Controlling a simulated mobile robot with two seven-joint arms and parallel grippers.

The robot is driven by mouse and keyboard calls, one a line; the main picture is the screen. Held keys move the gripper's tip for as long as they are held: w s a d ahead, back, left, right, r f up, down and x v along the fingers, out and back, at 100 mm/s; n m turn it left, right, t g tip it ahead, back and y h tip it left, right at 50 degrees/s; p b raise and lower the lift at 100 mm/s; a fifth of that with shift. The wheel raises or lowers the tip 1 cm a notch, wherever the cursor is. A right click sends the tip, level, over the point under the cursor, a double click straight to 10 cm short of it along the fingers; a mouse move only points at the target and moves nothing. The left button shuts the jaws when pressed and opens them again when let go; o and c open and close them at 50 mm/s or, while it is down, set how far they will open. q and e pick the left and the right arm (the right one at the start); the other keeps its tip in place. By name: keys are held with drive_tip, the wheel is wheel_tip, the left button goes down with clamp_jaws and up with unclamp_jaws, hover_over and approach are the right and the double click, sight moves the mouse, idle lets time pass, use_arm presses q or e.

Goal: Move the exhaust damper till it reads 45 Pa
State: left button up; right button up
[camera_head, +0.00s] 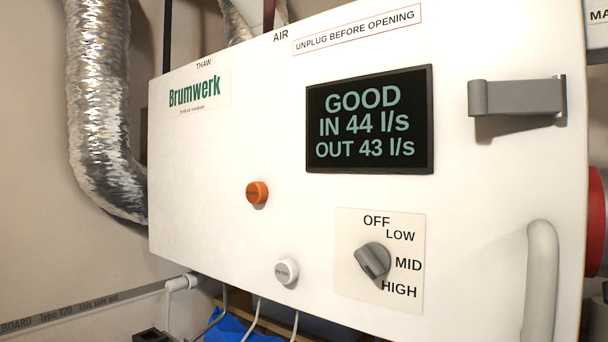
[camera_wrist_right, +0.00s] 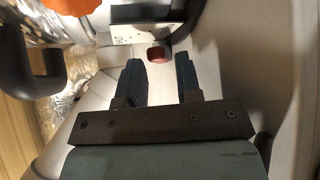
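No exhaust damper and no reading in Pa can be made out for certain in either view. In the head view the white Brumwerk unit (camera_head: 250,150) carries a black display (camera_head: 369,120) reading GOOD, IN 44 l/s, OUT 43 l/s. In the right wrist view my right gripper (camera_wrist_right: 158,63) is open, its two dark fingers apart with nothing between them. A small red piece (camera_wrist_right: 158,52) shows beyond the fingertips. My left gripper is in neither view.
The unit's front has an orange button (camera_head: 257,193), a white button (camera_head: 287,271), a grey speed knob (camera_head: 372,261) and a grey latch (camera_head: 515,97). A silver duct (camera_head: 100,110) bends in at left. A red collar (camera_head: 595,225) is at right. A dark curved handle (camera_wrist_right: 40,85) is left of my gripper.

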drive_tip(key=v, duration=0.2)
drive_tip(key=shift+s+d+r, duration=0.2)
drive_tip(key=shift+r, duration=0.05)
drive_tip(key=shift+s+r+p, duration=0.3)
drive_tip(key=shift+s+r, duration=0.05)
drive_tip(key=shift+s, duration=0.2)
drive_tip(key=shift+p+v, duration=0.55)
drive_tip(key=shift+v, duration=3.1)
drive_tip(key=shift+r, duration=0.15)
drive_tip(key=shift+w, duration=0.1)
drive_tip(key=shift+p, duration=0.3)
